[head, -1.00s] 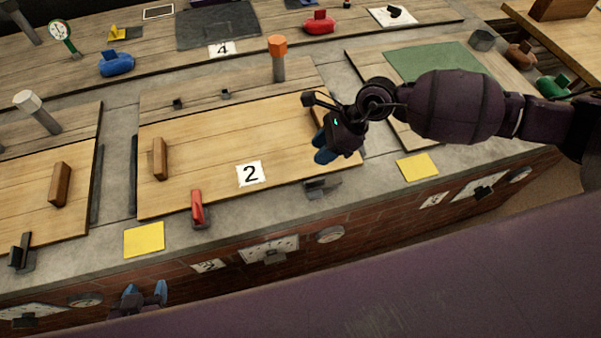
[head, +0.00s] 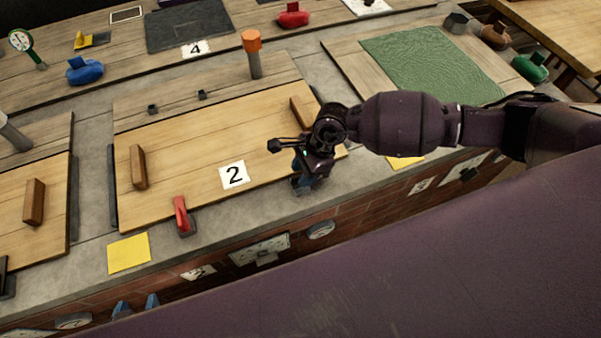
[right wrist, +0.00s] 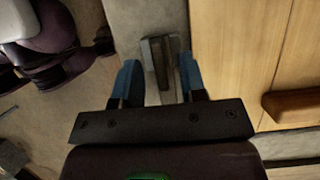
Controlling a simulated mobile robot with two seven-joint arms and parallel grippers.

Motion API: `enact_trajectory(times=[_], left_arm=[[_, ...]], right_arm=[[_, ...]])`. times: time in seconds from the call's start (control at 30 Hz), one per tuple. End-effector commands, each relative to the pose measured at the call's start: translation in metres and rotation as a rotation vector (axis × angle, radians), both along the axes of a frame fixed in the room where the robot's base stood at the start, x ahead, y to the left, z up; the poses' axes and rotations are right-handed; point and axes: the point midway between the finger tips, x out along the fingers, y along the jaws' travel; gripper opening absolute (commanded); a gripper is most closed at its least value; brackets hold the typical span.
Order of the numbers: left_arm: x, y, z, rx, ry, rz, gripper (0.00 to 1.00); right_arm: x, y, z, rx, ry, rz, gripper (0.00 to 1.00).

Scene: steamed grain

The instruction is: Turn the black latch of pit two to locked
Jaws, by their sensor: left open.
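The lid of pit two (head: 215,140) is a pale wooden panel with a "2" label (head: 234,175). Its black latch (right wrist: 157,62) shows in the right wrist view as a dark bar on a grey base beside the lid's edge, with the bar roughly along that edge. My right gripper (head: 302,184) is over the lid's front right corner and hides the latch in the head view. In the right wrist view its blue fingers (right wrist: 160,80) are apart, one on each side of the latch; contact is unclear. My left gripper (head: 136,304) is open at the lower left, below the counter edge.
A red latch (head: 182,216) stands at the lid's front left corner. Two wooden handles (head: 138,167) rise from the lid. Yellow squares (head: 129,253) lie on the grey counter. An orange-topped post (head: 253,55) stands behind the lid. Dials line the brick front.

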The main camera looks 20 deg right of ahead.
Motion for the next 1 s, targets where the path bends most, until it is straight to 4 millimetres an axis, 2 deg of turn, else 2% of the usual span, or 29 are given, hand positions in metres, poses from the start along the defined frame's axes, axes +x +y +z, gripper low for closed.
enact_trajectory(times=[0.13, 0.47, 0.5, 0.73, 1.0], left_arm=[[0.0038, -0.001, -0.0012, -0.001, -0.004, -0.003, 0.53], [0.0034, -0.0009, -0.0011, -0.001, -0.004, -0.003, 0.53], [0.0029, -0.0008, -0.0012, -0.001, -0.003, -0.002, 0.53], [0.0008, -0.0004, -0.0022, -0.001, 0.001, -0.001, 0.53], [0.0001, -0.0002, -0.0027, 0.0, 0.002, -0.001, 0.53]], right_arm=[[-0.0005, 0.004, -0.011, 0.0, 0.002, 0.0, 0.38], [-0.0004, 0.0054, -0.0131, 0.0, 0.0, -0.001, 0.38], [-0.0004, 0.0054, -0.0131, 0.0, 0.0, -0.001, 0.37], [-0.0004, 0.0052, -0.0131, 0.0, 0.0, -0.001, 0.02], [-0.0005, 0.0051, -0.0131, 0.0, 0.001, -0.001, 0.0]])
